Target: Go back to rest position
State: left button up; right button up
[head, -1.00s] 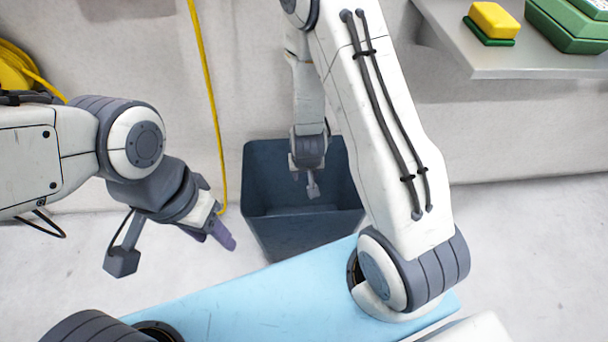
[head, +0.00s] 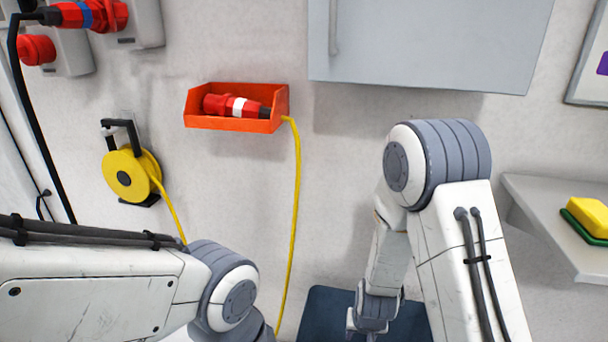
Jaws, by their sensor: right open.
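My right gripper (head: 362,333) shows only in part at the bottom edge of the head view. It is in front of a dark blue bin, at the end of my raised right arm. It is open, and I see nothing in it; its fingertips are cut off by the frame. My left arm comes in from the left at the lower edge, and its gripper is out of the frame below. No egg tray is in view.
The dark bin (head: 322,308) stands below, against the wall. An orange wall box (head: 232,124) holds a red plug. A yellow cable reel (head: 131,176) hangs at left, a grey cabinet (head: 430,45) above. A shelf (head: 545,215) with a yellow block (head: 590,214) is at right.

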jog(key=s+a+r+n+g+y, duration=0.15)
jog(key=s+a+r+n, duration=0.35)
jog(key=a+r, duration=0.55)
jog(key=s+r+n+g, duration=0.2)
jog(key=s+r+n, duration=0.3)
jog(key=s+r, duration=0.75)
notch_tip(320, 180, up, 26)
jog(key=s+p, duration=0.2)
jog(key=p, duration=2.6)
jog(key=shift+r+p, duration=0.25)
jog(key=shift+p, duration=0.05)
jog(key=shift+a, duration=0.1)
jog(key=shift+s, duration=0.15)
